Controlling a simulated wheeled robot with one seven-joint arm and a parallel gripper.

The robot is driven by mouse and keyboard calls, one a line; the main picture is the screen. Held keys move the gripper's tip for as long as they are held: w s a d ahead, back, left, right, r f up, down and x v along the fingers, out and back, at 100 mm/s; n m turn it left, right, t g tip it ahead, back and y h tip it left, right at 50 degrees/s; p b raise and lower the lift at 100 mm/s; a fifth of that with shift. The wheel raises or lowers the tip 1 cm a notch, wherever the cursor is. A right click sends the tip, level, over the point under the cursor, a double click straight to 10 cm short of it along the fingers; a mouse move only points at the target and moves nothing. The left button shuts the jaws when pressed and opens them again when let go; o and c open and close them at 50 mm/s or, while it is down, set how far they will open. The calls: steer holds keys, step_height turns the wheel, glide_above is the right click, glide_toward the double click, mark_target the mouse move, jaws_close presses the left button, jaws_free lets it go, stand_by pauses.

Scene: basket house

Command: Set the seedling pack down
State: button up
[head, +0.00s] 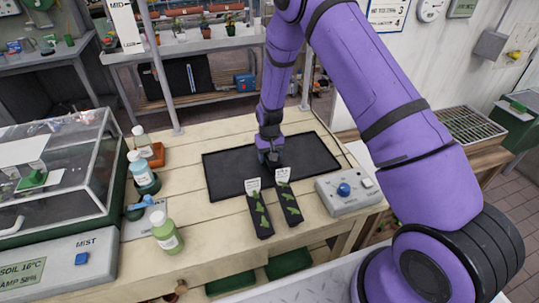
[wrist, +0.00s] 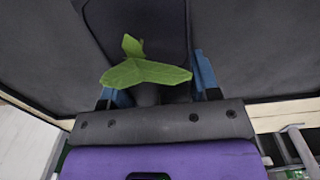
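A seedling pack (wrist: 165,25), dark with a green seedling (wrist: 145,72) on it, shows in the wrist view. My gripper (wrist: 160,88) is around it, with one blue finger on each side. The leaves hide much of the left finger, and I cannot tell whether the fingers press on the pack. In the head view my gripper (head: 270,158) points down, low over a flat black mat (head: 224,172) on the wooden bench. The pack at my gripper is too dark and small to make out there, and contact with the mat is unclear.
Two labelled black seedling packs (head: 258,212) (head: 287,203) lie in front of the mat. A grey box with a blue knob (head: 344,190) stands to their right. Bottles (head: 166,233) and a clear-lidded case (head: 62,160) stand left. The mat's left and right parts are clear.

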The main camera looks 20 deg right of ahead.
steer(key=o, duration=0.3)
step_height(320, 180, up, 12)
steer(key=shift+r, duration=0.25)
stand_by(0.3)
steer(key=s+d+r+t, duration=0.1)
steer(key=s+r, duration=0.4)
steer(key=r, duration=0.4)
steer(key=s+d+r+t, duration=0.15)
steer(key=s+r, duration=0.25)
steer(key=r, duration=0.5)
steer(key=s+d+r, duration=0.2)
steer(key=s+r, duration=0.3)
steer(key=r, duration=0.4)
steer(key=s+d+r+t, duration=0.1)
steer(key=s+r, duration=0.3)
steer(key=s, duration=0.7)
steer(key=s+d+r+t, duration=0.1)
steer(key=s+r, duration=0.3)
steer(key=s, duration=0.8)
steer(key=shift+s+d+t, duration=0.2)
steer(key=shift+s+t, duration=0.1)
steer(key=shift+t, duration=0.05)
